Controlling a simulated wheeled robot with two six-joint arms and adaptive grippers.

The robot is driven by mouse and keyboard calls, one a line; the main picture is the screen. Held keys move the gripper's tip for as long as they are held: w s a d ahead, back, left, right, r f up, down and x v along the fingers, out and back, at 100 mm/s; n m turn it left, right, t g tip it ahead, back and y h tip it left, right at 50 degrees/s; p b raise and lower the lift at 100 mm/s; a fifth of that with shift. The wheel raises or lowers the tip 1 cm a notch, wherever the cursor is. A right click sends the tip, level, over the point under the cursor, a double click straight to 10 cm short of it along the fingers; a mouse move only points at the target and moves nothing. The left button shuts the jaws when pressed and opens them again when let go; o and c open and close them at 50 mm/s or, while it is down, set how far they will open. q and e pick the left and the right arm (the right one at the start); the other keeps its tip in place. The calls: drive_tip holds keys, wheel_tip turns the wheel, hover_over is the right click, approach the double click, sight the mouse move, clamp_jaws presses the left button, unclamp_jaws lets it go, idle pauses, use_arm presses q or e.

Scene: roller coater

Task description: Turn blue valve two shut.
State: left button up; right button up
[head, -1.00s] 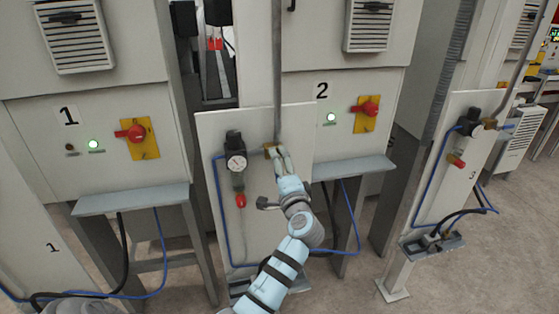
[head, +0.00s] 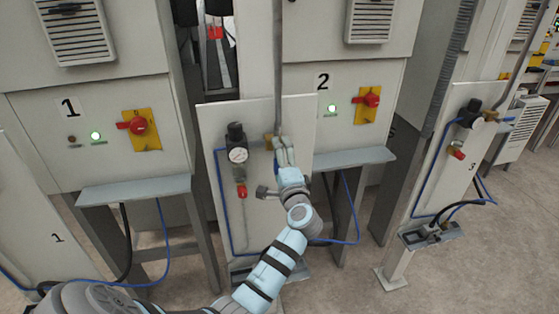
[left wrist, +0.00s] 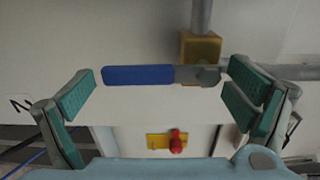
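My left gripper (head: 283,146) is at the upper middle of the white panel (head: 240,120) in front of machine two, close to a brass valve body (head: 269,142) under a vertical pipe. In the left wrist view, the valve's blue handle (left wrist: 138,75) on a grey metal lever lies across the gap between the fingers of my left gripper (left wrist: 165,100). The fingers are wide apart, with no grip on the handle. The brass body (left wrist: 201,47) is at the handle's right end. My right gripper is out of view.
The panel also carries a pressure gauge (head: 238,155), a red-ended fitting (head: 242,191) and a blue hose (head: 220,195). A grey ledge (head: 350,157) juts out to the right. Red switches on yellow plates (head: 368,104) are on the machines. Another valve panel (head: 455,150) stands farther right.

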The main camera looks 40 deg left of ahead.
use_arm(q)
drive_tip(key=v, duration=0.7)
drive_tip(key=shift+s+d, duration=0.2)
drive_tip(key=shift+d, duration=0.05)
drive_tip(key=shift+a, duration=0.1)
